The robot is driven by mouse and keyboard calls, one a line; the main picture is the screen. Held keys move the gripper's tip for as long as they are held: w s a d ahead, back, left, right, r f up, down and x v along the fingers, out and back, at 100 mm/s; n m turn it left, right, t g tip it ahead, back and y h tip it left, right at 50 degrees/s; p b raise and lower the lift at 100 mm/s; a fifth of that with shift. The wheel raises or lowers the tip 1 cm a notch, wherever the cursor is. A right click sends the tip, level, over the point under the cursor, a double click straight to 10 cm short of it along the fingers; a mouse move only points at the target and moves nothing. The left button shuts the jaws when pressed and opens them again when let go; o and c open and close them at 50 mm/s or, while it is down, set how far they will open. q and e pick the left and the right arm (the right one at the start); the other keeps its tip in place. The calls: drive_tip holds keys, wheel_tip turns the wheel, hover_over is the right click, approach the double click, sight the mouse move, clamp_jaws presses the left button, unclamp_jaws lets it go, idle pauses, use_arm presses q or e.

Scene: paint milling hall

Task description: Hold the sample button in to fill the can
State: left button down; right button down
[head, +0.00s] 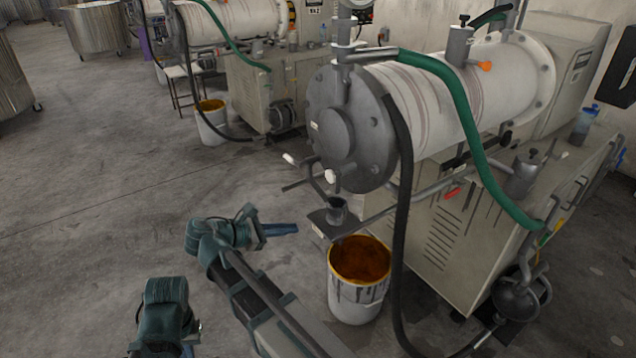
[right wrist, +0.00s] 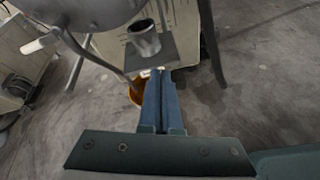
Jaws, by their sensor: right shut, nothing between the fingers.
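The can also shows in the right wrist view (right wrist: 143,42). White knobs sit on the pipework just above it, one at the left (head: 291,158) and one nearer the can (head: 331,176). I cannot tell for sure which part is the sample button. My right gripper (head: 297,229) is shut and empty, left of the can and apart from it. In the wrist view its blue fingertips (right wrist: 160,72) point towards the plate. My left gripper is out of view.
A white bucket (head: 352,300) with orange-brown paint stands on the floor below the plate. A black hose (head: 403,210) hangs right of it, and a green hose (head: 465,120) crosses the mill. A second mill and bucket (head: 209,128) stand behind.

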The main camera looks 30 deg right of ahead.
sight(328, 176)
drive_tip(key=w+a+r+n+h, duration=0.2)
drive_tip(key=a+r+n+h, duration=0.1)
drive_tip(key=r, duration=0.5)
drive_tip(key=shift+r+n+h, duration=0.35)
drive_tip(key=shift+n+h, duration=0.25)
drive_tip(key=shift+h, duration=0.2)
drive_tip(key=shift+w, duration=0.1)
drive_tip(key=d, duration=0.9)
drive_tip(key=w+d, duration=0.1)
drive_tip(key=d, duration=0.3)
drive_tip(key=shift+d, duration=0.4)
drive_tip(key=shift+d, duration=0.1)
drive_tip(key=shift+w+d, duration=0.1)
drive_tip(key=shift+d, duration=0.7)
drive_tip(key=shift+r, duration=0.1)
drive_tip(key=shift+w+d, duration=0.15)
